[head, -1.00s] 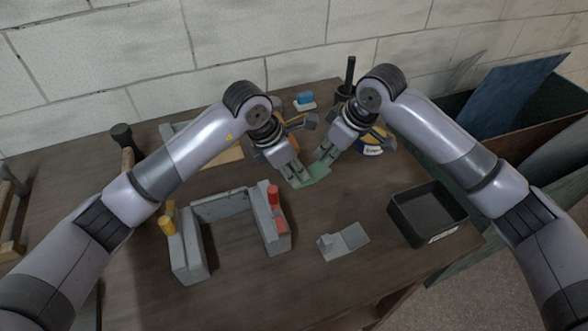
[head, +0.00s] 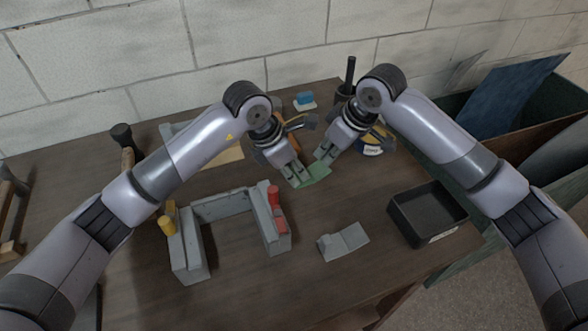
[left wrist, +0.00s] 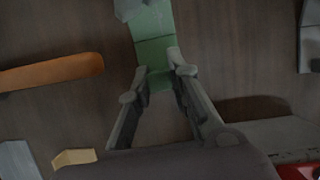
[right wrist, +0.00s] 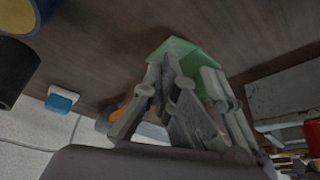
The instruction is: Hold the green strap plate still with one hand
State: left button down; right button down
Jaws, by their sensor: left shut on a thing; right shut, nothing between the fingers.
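The green strap plate (head: 317,177) is between my two grippers near the middle of the bench in the head view. My left gripper (head: 298,180) is shut on its near left end; the left wrist view shows the plate (left wrist: 155,45) running up from between the fingers. My right gripper (head: 322,159) is shut and empty, close by the plate's far right side. The right wrist view shows the plate (right wrist: 178,50) just beyond the fingers, which partly hide it. I cannot tell whether the right fingers touch it.
A grey bracket (head: 343,241) and a black tray (head: 428,213) lie to the right. An orange-handled thing (left wrist: 50,73) is near the left gripper.

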aim_at(324, 167)
jog(key=shift+f, duration=1.05)
jog(key=shift+s+f, duration=0.1)
jog(key=shift+f, duration=0.25)
pick_arm(q)
jog(key=shift+d, duration=0.1)
pick_arm(e)
jog(key=shift+f, duration=0.35)
notch_tip(324, 167, up, 2)
jog(key=shift+r, duration=3.3)
